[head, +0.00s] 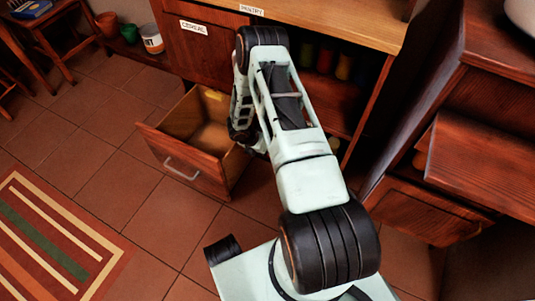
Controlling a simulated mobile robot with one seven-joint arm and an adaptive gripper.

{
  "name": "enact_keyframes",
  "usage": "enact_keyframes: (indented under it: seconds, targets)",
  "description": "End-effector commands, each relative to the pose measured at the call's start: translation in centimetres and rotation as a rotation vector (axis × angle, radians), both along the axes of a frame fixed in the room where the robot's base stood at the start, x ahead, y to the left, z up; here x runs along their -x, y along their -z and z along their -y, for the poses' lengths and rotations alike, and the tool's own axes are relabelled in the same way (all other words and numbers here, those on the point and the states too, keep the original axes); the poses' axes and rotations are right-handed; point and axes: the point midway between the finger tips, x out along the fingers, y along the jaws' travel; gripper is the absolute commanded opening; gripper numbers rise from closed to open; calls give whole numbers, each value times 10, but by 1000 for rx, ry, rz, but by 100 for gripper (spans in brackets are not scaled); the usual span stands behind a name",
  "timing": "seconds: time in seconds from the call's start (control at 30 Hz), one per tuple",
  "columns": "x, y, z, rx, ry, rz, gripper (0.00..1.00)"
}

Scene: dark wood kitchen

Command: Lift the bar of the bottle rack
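I cannot clearly make out a bottle rack or its bar. Several small coloured bottles or jars (343,67) stand in the dark open shelf under the wooden counter, right of my arm. Whether a bar runs in front of them is too dark to tell. My arm rises from the bottom of the head view, bends at the counter's edge and folds down beside the open drawer. My gripper is hidden behind my own arm links, so its fingers do not show.
A wooden drawer (182,169) stands pulled out left of my arm. A brown panel or open drawer (480,165) juts out at the right. Pots and a white bucket (151,39) stand at the back left. The tiled floor (110,150) is clear, with a striped rug (50,240).

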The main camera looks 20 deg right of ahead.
Motion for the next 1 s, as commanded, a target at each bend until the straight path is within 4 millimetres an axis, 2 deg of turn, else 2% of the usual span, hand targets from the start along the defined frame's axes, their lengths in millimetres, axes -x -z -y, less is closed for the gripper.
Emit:
enact_keyframes:
  seconds: [0.27,0.53,1.0]
  targets:
    - [0,1,1,0,0,0,29]
    - [0,1,1,0,0,0,0]
    - [0,-4,1,0,0,0,0]
